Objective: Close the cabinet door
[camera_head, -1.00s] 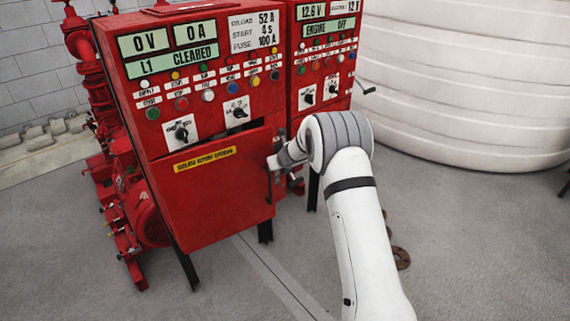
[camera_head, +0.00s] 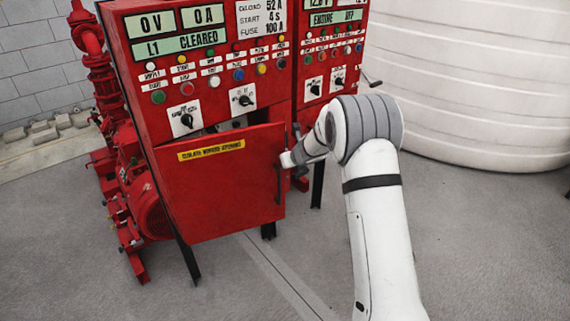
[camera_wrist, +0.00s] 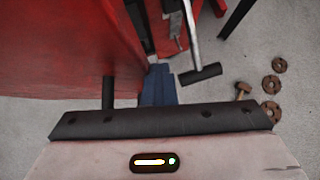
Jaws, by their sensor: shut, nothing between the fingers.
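The red cabinet door (camera_head: 225,195) with a yellow label strip (camera_head: 211,150) stands ajar on the left pump controller. A dark gap shows along its top, and its right edge stands out from the cabinet body (camera_head: 165,95). A dark vertical handle (camera_head: 278,182) is near that edge. My gripper (camera_head: 288,159) is at the door's right edge, by the upper end of the handle; whether it touches is unclear. In the wrist view my gripper (camera_wrist: 157,74) is shut and empty, and the red door (camera_wrist: 60,55) fills the left side.
A metal lever with a black grip (camera_wrist: 200,73) lies just ahead and right of my gripper. A second red controller (camera_head: 335,50) stands behind it. A white tank (camera_head: 480,80) is at right. Rusty discs (camera_wrist: 271,97) lie on the floor. Floor in front is clear.

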